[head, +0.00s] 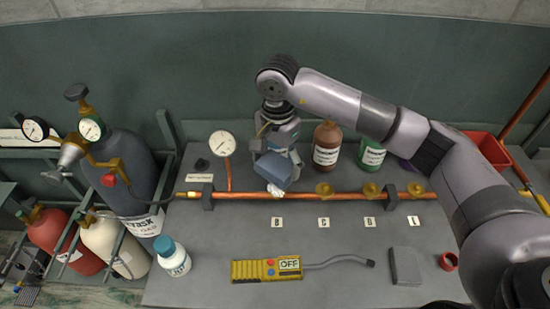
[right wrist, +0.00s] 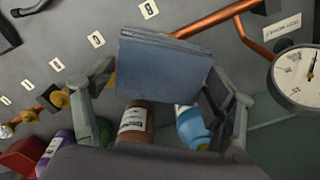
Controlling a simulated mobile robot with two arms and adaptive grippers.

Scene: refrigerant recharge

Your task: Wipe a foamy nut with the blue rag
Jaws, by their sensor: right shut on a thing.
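The blue rag (head: 273,171), a folded grey-blue pad, is held by my right gripper (head: 280,145). In the right wrist view the rag (right wrist: 160,70) sits between the two fingers of the gripper (right wrist: 165,88). A nut with white foam (head: 275,191) shows just below the rag on the copper pipe (head: 255,196). Rag and foam overlap in the head view; I cannot tell whether they touch. That nut is hidden behind the rag in the wrist view. Brass nuts (head: 323,190) sit further right along the pipe. A whitish nut (right wrist: 5,131) shows at the wrist view's left edge.
A brown bottle (head: 327,150) and a green bottle (head: 372,157) stand behind the pipe. A pressure gauge (head: 222,144) rises left of the gripper. A yellow detector (head: 250,270), a blue-capped bottle (head: 175,262), a grey block (head: 405,266) and a red ring (head: 448,261) are in front.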

